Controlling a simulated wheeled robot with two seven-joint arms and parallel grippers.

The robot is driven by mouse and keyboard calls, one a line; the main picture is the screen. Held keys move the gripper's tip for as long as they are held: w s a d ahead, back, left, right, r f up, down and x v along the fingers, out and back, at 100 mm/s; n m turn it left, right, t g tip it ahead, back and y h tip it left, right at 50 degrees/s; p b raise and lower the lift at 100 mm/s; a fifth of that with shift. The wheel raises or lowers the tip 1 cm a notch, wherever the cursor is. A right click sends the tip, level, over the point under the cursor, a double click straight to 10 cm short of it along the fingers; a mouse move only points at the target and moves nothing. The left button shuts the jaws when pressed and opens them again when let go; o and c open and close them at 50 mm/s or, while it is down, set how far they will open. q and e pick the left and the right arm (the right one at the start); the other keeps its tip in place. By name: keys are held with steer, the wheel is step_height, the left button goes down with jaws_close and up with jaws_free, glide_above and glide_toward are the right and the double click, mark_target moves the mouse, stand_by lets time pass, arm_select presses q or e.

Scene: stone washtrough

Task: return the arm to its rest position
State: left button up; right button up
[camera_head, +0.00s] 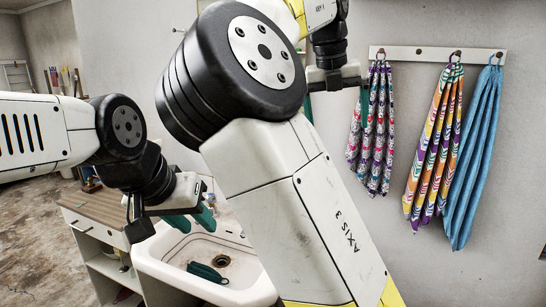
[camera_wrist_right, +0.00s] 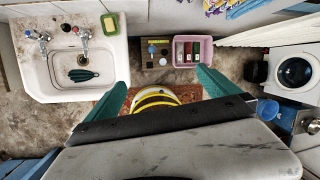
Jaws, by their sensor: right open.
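My right arm rises large through the middle of the head view, and its gripper (camera_head: 336,100) is held high in front of the wall, left of the hanging towels. In the right wrist view, the teal fingers of this gripper (camera_wrist_right: 166,90) stand wide apart with nothing between them. My left arm comes in from the left. Its gripper (camera_head: 192,219) points down over the back left of the sink (camera_head: 160,262); its teal fingers show a gap and no held thing.
A dark green ribbed object (camera_head: 205,272) lies in the sink; it also shows in the right wrist view (camera_wrist_right: 83,75). Towels (camera_head: 432,150) hang on the wall. A pink basin (camera_wrist_right: 203,57) and a washing machine (camera_wrist_right: 293,73) stand right of the sink.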

steer(key=s+d+f+n+g+y, duration=0.1)
steer(key=s+d+f+n+y, duration=0.2)
steer(key=f+n, duration=0.45)
steer(key=s+d+f+n+g+y, duration=0.1)
steer(key=d+f+n+y, duration=0.3)
steer(key=f, duration=0.6)
steer(key=s+a+r+n+t+h, duration=0.1)
steer(key=s+a+n+t, duration=0.2)
steer(key=s+n, duration=0.4)
steer(key=s+a+r+n+t+h, duration=0.1)
steer(key=s+a+n, duration=0.3)
steer(key=n, duration=1.6)
steer(key=s+t, duration=0.1)
steer(key=s, duration=0.3)
steer(key=shift+s+a+r+t, duration=0.15)
steer(key=shift+a+r+t, duration=0.15)
steer(key=shift+t, duration=0.1)
